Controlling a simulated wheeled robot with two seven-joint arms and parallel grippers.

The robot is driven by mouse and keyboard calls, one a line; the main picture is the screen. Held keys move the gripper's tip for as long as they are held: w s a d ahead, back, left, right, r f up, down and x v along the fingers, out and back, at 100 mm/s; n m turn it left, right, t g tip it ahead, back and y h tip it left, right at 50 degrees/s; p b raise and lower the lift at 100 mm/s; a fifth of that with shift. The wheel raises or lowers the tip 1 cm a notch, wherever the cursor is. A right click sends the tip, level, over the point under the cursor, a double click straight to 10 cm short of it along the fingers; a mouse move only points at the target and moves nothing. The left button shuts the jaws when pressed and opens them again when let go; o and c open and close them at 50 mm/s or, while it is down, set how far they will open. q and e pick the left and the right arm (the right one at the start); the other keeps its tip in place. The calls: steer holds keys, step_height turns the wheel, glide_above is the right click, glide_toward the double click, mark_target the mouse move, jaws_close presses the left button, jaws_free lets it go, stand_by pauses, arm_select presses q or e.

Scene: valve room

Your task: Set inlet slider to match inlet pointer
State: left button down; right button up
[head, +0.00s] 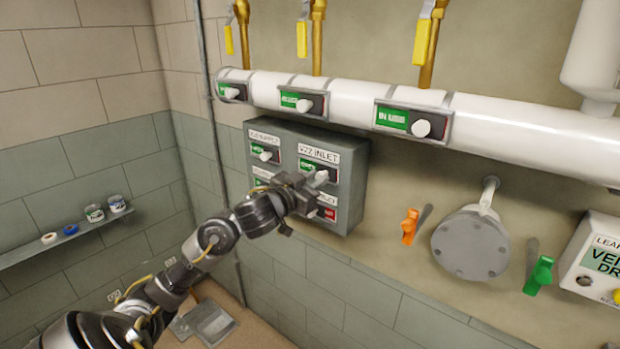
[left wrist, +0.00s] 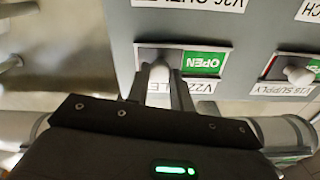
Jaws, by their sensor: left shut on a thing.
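A grey control panel (head: 352,180) on the wall carries several small sliders with white knobs. The slider under the "V22 INLET" label (head: 318,154) shows a green plate (head: 306,165) in the head view. My left gripper (head: 318,181) reaches this slider from below left and hides part of it. In the left wrist view, upside down, its fingers (left wrist: 158,90) are shut on the white slider knob (left wrist: 159,70). The green "OPEN" plate (left wrist: 203,63) shows beside the knob. I cannot tell which mark is the inlet pointer. My right gripper is not in view.
A neighbouring supply slider (left wrist: 299,74) sits close by on the panel. A white pipe (head: 355,105) with more sliders runs above. An orange handle (head: 409,226), a round grey flange (head: 472,245) and a green handle (head: 540,275) are to the right. A shelf (head: 68,238) holds small jars.

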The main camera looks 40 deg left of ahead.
arm_select(q)
steer(key=c, duration=1.2)
jaws_free()
steer(key=shift+d, duration=0.3)
steer(key=shift+a, duration=0.1)
steer(key=s+p, duration=0.1)
steer(key=s, duration=0.9)
steer(key=shift+s, duration=0.4)
